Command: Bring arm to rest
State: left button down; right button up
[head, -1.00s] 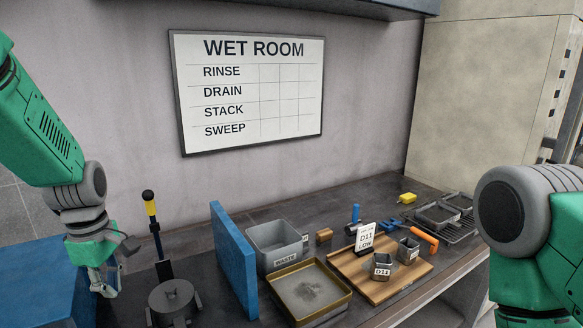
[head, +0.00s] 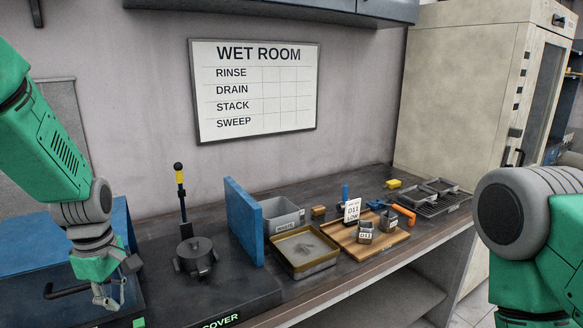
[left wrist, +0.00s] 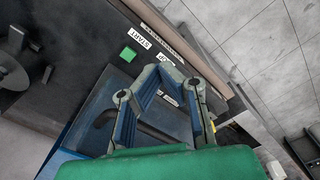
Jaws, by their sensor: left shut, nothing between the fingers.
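My left arm comes in from the left in the head view. My left gripper (head: 107,300) hangs down in front of the blue box at the left. It is shut and empty. In the left wrist view, its fingers (left wrist: 162,68) close together above a dark surface near a green square and white labels. My right arm shows only as a green and grey joint at the right edge of the head view; its gripper is out of view.
The bench holds a black device with a yellow-tipped lever (head: 181,205), a blue upright panel (head: 244,222), a grey waste bin (head: 282,211), a gold-rimmed tray (head: 305,263) and a wooden board (head: 385,246) with small labelled cups. A wire rack (head: 445,205) lies farther right.

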pick_arm(q)
jog(key=s+d+f+m+y+b, duration=0.1)
jog(key=s+f+m+b, duration=0.4)
jog(key=f, duration=0.9)
jog(key=s+f+m+b, duration=0.45)
jog(key=s+f, duration=0.25)
jog(key=f, duration=0.7)
jog(key=s+d+f+m+b, duration=0.2)
jog(key=s+f+m+b, duration=0.2)
jog(key=s+f, duration=0.2)
jog(key=s+d+f+m+h+b, duration=0.1)
jog(key=s+d+f+m+b, duration=0.2)
jog(key=s+f, duration=0.4)
jog(key=shift+s+d+f+m+t+b, duration=0.3)
jog(key=shift+s+m+b, duration=0.35)
jog(key=shift+s, duration=0.6)
pick_arm(e)
notch_tip(320, 180, down, 18)
jog(key=shift+w+d+f, duration=0.25)
jog(key=shift+w+d, duration=0.05)
jog(key=shift+d, duration=0.05)
pick_arm(q)
jog(key=shift+d, duration=0.1)
jog(key=shift+a, duration=0.3)
pick_arm(e)
jog(key=shift+a+r, duration=0.1)
jog(key=shift+a, duration=0.15)
